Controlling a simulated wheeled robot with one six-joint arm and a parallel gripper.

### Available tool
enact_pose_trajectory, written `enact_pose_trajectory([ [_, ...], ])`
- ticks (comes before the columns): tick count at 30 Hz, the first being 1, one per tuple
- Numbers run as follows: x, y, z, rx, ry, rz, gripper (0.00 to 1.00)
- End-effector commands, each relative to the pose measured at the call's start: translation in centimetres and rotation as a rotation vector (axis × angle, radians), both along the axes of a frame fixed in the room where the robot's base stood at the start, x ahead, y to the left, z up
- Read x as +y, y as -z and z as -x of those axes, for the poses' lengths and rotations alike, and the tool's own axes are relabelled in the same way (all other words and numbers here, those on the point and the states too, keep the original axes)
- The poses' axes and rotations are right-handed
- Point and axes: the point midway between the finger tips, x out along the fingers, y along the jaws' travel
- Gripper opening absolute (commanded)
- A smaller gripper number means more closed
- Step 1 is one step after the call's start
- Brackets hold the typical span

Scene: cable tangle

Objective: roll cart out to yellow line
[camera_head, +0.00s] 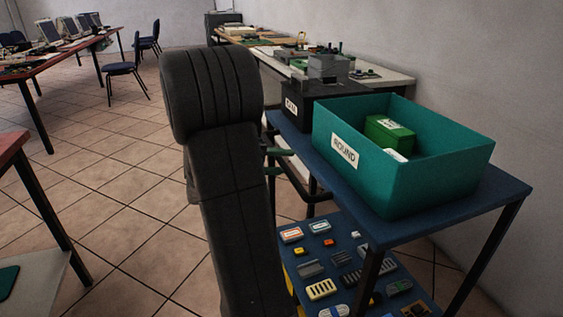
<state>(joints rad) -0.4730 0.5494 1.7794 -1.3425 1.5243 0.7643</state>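The cart (495,205) stands on the right, with a blue top, dark legs and a blue lower shelf. A teal bin (440,178) labelled ROUND sits on its top and holds a green box (389,134). A black bin (300,108) with a white label stands behind it. My dark arm crosses the middle of the view and hides part of the cart's left side. Two greenish finger-like tips of my gripper (280,161) show beside the cart's left edge, one above the other. Whether they hold a cart bar cannot be told. No yellow line is visible.
Several small parts (322,289) lie on the lower shelf. A long bench (385,82) runs along the right wall behind the cart. A table (8,152) stands at near left, with desks and chairs (124,69) at far left. Tiled floor (125,185) between is clear.

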Motion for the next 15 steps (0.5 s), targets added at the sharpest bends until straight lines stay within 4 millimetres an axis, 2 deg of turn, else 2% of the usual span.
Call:
enact_pose_trajectory([
  [8,0.2,-0.1,0.0,-0.001,-0.001,0.001,0.36],
  [11,0.9,-0.3,0.2,-0.001,-0.003,0.000,0.36],
  [15,2.9,-0.9,0.9,0.000,-0.005,0.000,0.36],
])
